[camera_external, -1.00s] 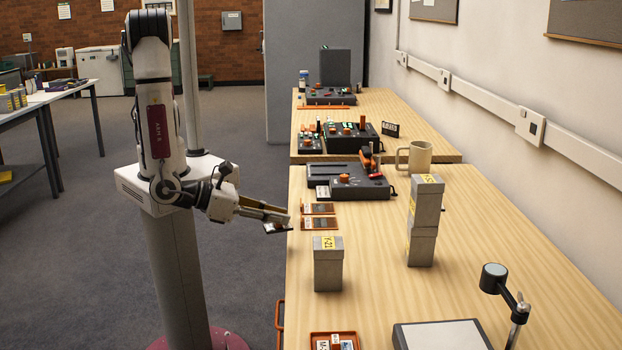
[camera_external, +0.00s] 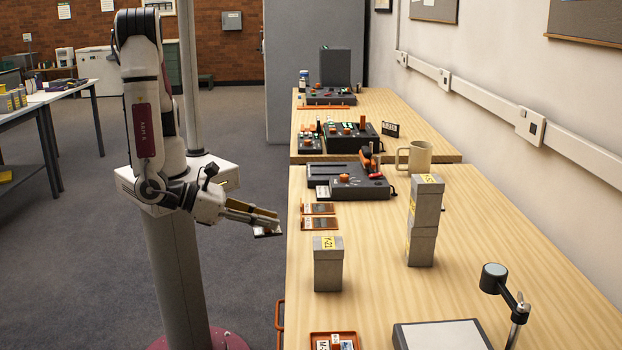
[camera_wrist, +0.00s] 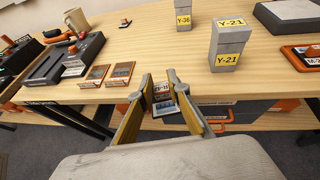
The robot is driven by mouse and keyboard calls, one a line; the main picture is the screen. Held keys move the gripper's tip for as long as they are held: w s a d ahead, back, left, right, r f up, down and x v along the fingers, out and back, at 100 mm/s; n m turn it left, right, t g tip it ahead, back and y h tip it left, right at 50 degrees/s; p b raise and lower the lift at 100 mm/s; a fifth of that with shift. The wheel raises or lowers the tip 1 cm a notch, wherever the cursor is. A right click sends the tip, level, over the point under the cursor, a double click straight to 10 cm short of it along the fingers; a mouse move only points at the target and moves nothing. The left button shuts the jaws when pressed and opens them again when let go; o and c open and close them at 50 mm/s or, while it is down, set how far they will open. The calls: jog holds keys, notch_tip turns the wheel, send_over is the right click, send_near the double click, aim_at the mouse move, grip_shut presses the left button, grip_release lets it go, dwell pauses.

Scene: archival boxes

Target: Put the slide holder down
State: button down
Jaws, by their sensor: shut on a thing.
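The slide holder (camera_wrist: 163,98) is a small flat piece with a pale label and dark slide windows. My gripper (camera_external: 268,226) is shut on it and holds it just off the table's left edge, over the floor. In the wrist view the slide holder sits between the two fingers (camera_wrist: 171,108). In the external view the slide holder (camera_external: 268,233) shows at the fingertips, and its underside is hidden.
Two orange-framed trays (camera_external: 319,216) lie near the table edge (camera_external: 288,260). A grey box labelled Y-21 (camera_external: 328,270) stands close by, with stacked grey boxes (camera_external: 424,225) behind. A dark device (camera_external: 345,183) sits farther back. Wood between trays and stack is clear.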

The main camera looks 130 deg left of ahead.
jog(key=w+a+g, duration=0.1)
jog(key=w+a, duration=0.2)
jog(key=w+a+n, duration=0.1)
jog(key=w+a, duration=0.2)
jog(key=a, duration=0.1)
jog(key=w+a+f+n+g+y, duration=0.1)
jog(key=w+a, duration=0.2)
jog(key=a, duration=0.1)
jog(key=shift+f+g, duration=0.1)
jog(key=shift+g, duration=0.2)
jog(key=w+a, duration=0.1)
jog(key=a, duration=0.4)
jog(key=w+a+n+g, duration=0.1)
jog(key=w+a, duration=0.1)
jog(key=a, duration=0.2)
jog(key=w+a+n+g+y, duration=0.1)
jog(key=w+a, duration=0.1)
jog(key=a, duration=0.3)
jog(key=shift+a+r, duration=0.3)
jog(key=s+a+r+n+g, duration=0.1)
jog(key=s+a+r, duration=0.1)
jog(key=a, duration=1.4)
jog(key=s+a+r+n+g, duration=0.1)
jog(key=s+a+r+g, duration=0.1)
jog(key=a, duration=1.4)
jog(key=shift+s+r+n, duration=0.25)
jog(key=shift+r+n, duration=0.05)
jog(key=shift+r, duration=0.2)
jog(key=shift+f, duration=3.1)
jog(key=shift+f, duration=0.1)
